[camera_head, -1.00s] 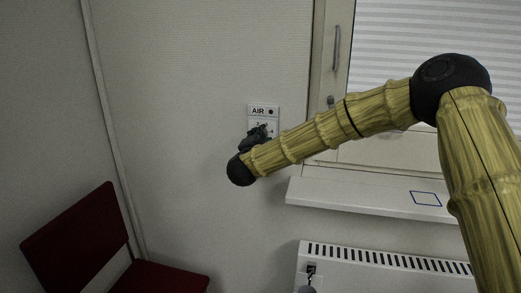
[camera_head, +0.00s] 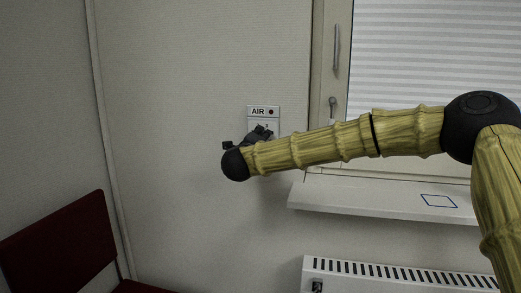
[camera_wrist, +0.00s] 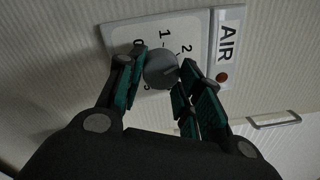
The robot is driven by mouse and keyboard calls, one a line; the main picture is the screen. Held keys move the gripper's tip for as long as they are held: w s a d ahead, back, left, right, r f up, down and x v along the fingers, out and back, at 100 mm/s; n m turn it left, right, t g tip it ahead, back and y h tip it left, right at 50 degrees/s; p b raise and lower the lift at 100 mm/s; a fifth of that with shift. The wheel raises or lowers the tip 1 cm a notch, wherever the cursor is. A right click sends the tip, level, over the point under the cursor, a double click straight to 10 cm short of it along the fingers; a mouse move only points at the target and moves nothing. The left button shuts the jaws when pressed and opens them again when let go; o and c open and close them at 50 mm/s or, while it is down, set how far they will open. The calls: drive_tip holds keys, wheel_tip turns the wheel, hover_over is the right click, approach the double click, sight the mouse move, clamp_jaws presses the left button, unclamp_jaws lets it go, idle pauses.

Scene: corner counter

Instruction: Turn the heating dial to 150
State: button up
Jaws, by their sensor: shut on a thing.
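A grey round knob (camera_wrist: 161,68) sits on a white panel with the numbers 0, 1 and 2 around it in the wrist view. The plate beside it reads AIR (camera_wrist: 231,45). My gripper (camera_wrist: 163,72) is shut on this knob, one teal-padded finger on each side. In the head view my gripper (camera_head: 262,133) is at the wall panel and covers most of it below the AIR label (camera_head: 264,112). I see no heating label or 150 mark. A dark fitting (camera_head: 317,285) shows on the white radiator (camera_head: 400,278), at the bottom edge.
A white window sill (camera_head: 370,200) with a blue outlined square (camera_head: 438,201) juts out below the window, under my arm. A dark red chair (camera_head: 55,250) stands at the lower left. The wall left of the panel is clear.

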drive_tip(key=shift+f+m+b, duration=0.2)
drive_tip(key=shift+m+b, duration=0.4)
drive_tip(key=shift+m, duration=0.3)
drive_tip(key=o, duration=1)
drive_tip(key=shift+r, duration=0.15)
drive_tip(key=v, duration=1.2)
